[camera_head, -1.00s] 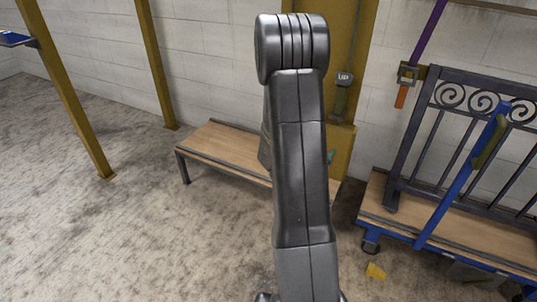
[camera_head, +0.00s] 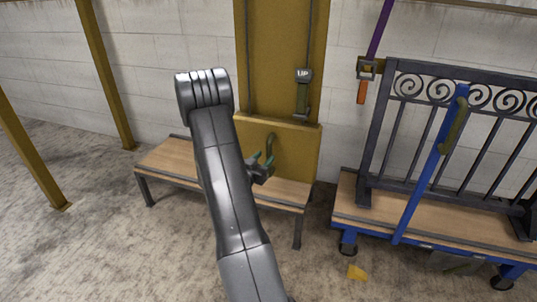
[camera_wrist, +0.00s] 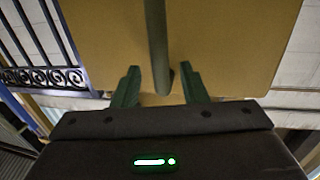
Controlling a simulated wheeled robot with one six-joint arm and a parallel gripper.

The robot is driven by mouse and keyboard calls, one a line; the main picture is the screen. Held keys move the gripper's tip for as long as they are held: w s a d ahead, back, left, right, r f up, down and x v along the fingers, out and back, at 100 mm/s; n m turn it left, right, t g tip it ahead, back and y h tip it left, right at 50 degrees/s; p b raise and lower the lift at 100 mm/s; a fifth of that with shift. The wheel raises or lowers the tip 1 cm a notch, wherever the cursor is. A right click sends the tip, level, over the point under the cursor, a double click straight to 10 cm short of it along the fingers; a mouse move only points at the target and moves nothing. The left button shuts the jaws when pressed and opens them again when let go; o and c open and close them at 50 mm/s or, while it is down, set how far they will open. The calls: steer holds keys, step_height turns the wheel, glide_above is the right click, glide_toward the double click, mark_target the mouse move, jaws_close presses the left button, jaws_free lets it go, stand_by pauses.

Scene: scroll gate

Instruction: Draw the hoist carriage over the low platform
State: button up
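The panel fills much of the wrist view (camera_wrist: 225,45), where the handle is a dark upright bar (camera_wrist: 156,40). The low wooden platform (camera_head: 165,162) stands beneath and in front of the panel, partly hidden by my arm.
A blue-framed cart (camera_head: 440,225) with a dark scroll gate (camera_head: 400,130) stands at right. A purple strap (camera_head: 380,30) hangs above. Yellow posts (camera_head: 104,75) stand at left.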

mark_target(268, 154)
steer(key=shift+x, duration=2.2)
steer(key=shift+c, duration=0.2)
jaws_close()
